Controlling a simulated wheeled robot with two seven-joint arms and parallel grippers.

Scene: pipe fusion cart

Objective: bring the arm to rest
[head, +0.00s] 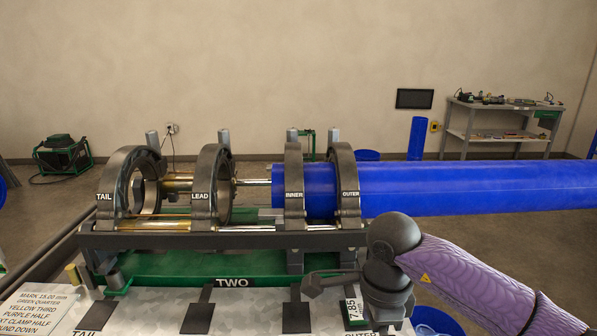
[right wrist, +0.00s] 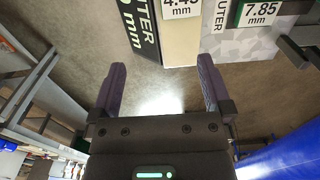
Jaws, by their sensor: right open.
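My right arm (head: 480,280), in a purple sleeve, comes in from the lower right in the head view, its dark wrist in front of the OUTER clamp (head: 348,188). My left gripper is not in view.
The fusion cart (head: 180,265) carries TAIL (head: 122,185), LEAD (head: 208,185) and INNER (head: 294,190) clamps. A blue pipe (head: 460,187) runs through INNER and OUTER. Marked blocks, one reading 7.85 mm (right wrist: 258,14), stand near the right gripper. A workbench (head: 500,125) stands behind.

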